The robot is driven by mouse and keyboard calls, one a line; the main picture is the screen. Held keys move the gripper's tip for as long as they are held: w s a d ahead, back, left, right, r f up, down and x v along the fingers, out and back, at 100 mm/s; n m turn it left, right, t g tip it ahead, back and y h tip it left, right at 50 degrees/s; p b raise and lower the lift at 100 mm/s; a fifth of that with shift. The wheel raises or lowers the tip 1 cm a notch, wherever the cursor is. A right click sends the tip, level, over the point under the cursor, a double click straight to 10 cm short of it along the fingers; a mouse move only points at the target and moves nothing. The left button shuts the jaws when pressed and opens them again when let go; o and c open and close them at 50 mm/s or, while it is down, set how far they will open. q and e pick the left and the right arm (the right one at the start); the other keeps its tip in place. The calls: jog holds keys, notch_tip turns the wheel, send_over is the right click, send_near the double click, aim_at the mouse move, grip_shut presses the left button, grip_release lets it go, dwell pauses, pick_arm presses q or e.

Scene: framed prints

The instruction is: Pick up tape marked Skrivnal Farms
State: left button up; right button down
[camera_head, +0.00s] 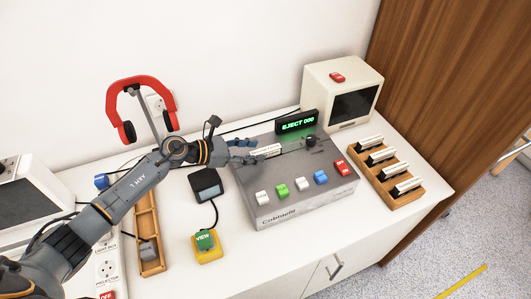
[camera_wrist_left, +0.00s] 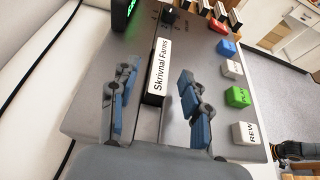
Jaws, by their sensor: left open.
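The tape (camera_wrist_left: 158,66) is a white-labelled cassette reading "Skrivnal Farms" in the left wrist view. It sits in the slot on top of the grey player (camera_head: 297,207). In the head view the tape (camera_head: 265,151) lies just right of my left gripper (camera_head: 244,151). My left gripper is open. In the left wrist view its fingers (camera_wrist_left: 156,78) are apart, one on each side of the tape, with visible gaps. What looks like part of my right arm, dark with a bluish end, shows at the lower right there; its jaws are not clear.
The player has several coloured buttons and a green "EJECT" display (camera_head: 297,122). A cream monitor (camera_head: 316,78) stands behind. A wooden rack (camera_head: 409,197) with several tapes is at right.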

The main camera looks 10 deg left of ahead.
pick_arm(q)
jog(key=shift+w+d+f, duration=0.25)
jog(key=shift+w+d, duration=0.05)
jog(key=shift+d, duration=0.2)
grip_shut()
jog(key=shift+a+r, duration=0.1)
jog(key=shift+r, duration=0.05)
